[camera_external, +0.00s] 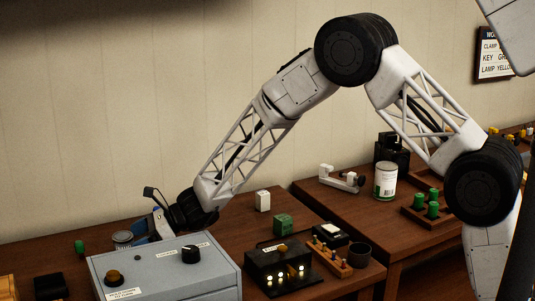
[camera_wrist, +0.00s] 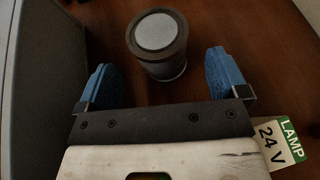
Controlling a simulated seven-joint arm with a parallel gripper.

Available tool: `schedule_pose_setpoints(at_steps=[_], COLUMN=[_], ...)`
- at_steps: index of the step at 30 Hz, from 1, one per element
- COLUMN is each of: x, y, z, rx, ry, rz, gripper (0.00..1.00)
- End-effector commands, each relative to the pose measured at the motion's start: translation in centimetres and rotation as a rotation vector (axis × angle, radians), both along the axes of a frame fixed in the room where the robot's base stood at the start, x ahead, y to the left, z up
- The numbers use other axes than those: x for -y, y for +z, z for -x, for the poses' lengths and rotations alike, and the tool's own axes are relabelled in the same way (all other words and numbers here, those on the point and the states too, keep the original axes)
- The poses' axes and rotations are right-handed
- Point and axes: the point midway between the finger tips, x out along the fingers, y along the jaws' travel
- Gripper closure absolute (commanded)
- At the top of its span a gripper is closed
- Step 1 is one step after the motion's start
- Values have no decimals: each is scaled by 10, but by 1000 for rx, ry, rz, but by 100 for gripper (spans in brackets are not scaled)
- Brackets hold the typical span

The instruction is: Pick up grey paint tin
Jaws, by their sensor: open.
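The grey paint tin (camera_wrist: 160,38) stands on the brown table in the wrist view, its round light-grey lid facing the camera. My gripper (camera_wrist: 160,68) is open, with one blue finger on each side of the tin's lower part in the picture. I cannot tell whether the tin is fully between the fingers, but a gap shows on both sides. In the external view the tin (camera_external: 122,238) shows at the lower left, partly hidden behind a grey control box, and my gripper (camera_external: 158,224) is just to its right.
The grey control box (camera_external: 165,272) with knobs stands close to my gripper; its side fills the left of the wrist view. A white and green block (camera_external: 263,200), a green block (camera_external: 284,224) and a black lamp box (camera_external: 280,266) stand to the right. A LAMP 24 V tag (camera_wrist: 280,143) shows beside my gripper.

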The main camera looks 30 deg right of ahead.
Motion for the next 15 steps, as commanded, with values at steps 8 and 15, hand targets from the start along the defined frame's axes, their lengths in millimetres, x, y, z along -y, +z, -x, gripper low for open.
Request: schedule_pose_setpoints(at_steps=[8, 15], x=[-21, -40], y=[-8, -16], z=[-5, -9], rx=[-1, 0], ry=[1, 1], rz=[0, 0], gripper=[8, 8])
